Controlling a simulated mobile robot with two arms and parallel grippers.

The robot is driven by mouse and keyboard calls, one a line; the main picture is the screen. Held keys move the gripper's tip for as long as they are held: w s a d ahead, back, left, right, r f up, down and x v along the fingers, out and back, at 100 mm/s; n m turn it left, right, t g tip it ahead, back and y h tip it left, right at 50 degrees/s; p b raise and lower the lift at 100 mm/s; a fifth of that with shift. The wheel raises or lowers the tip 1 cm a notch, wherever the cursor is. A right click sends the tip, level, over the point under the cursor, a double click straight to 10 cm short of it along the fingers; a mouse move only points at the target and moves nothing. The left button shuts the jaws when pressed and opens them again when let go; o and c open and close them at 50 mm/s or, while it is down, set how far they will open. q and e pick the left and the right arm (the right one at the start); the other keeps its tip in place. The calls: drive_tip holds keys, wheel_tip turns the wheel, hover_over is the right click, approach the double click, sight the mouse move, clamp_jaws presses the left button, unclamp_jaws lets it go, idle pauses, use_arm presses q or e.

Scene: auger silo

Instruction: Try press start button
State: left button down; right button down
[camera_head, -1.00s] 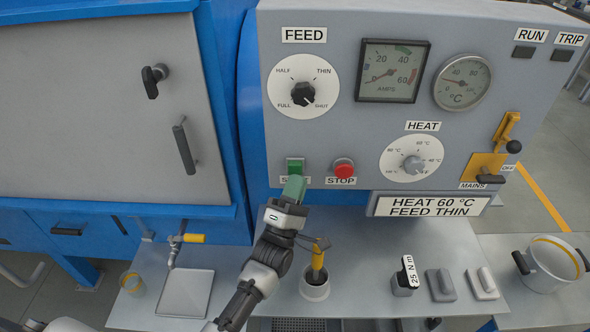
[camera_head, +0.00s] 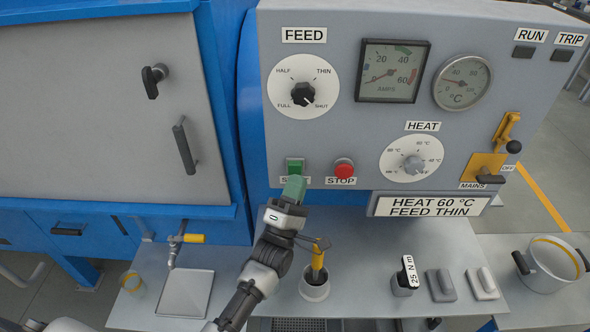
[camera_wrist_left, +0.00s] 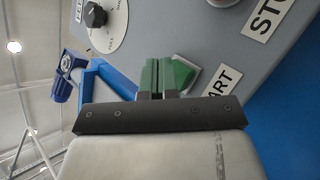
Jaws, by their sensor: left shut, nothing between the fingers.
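The green start button (camera_head: 295,165) sits on the grey panel above its label, which my gripper partly covers. In the left wrist view the button (camera_wrist_left: 184,74) shows just right of the fingers, with a pale base behind it. My left gripper (camera_head: 293,188) comes up from below with its green fingers shut and empty, just under the button in the head view. In the left wrist view the shut fingers (camera_wrist_left: 157,76) overlap the button's left side. I cannot tell whether they touch it. My right gripper is not in view.
The red STOP button (camera_head: 344,168) is close on the right. The FEED knob (camera_head: 303,94) is above, and the HEAT knob (camera_head: 414,164) and yellow mains lever (camera_head: 507,128) are farther right. A cup with a yellow-handled tool (camera_head: 317,277) stands on the bench beside my arm.

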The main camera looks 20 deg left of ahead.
use_arm(q)
drive_tip(key=shift+w, duration=0.15)
idle(0.3)
drive_tip(key=shift+w+a+b, duration=0.15)
drive_tip(key=shift+w+b, duration=0.15)
drive_tip(key=shift+w+a+b, duration=0.1)
drive_tip(key=shift+w+b, duration=0.25)
drive_tip(key=shift+w, duration=0.1)
idle(0.6)
drive_tip(key=shift+s, duration=0.1)
idle(0.4)
drive_tip(key=shift+s+d+p, duration=0.25)
drive_tip(key=shift+s+p, duration=0.15)
drive_tip(key=shift+s, duration=0.4)
drive_tip(key=shift+s+d+p, duration=0.2)
drive_tip(key=shift+s+p, duration=0.1)
drive_tip(key=shift+s, duration=0.5)
drive_tip(key=shift+s+d+p, duration=0.25)
drive_tip(key=shift+s+p, duration=0.05)
drive_tip(key=shift+s, duration=0.5)
drive_tip(key=shift+s+d+p, duration=0.2)
drive_tip(key=shift+s+p, duration=0.1)
drive_tip(key=shift+s, duration=0.5)
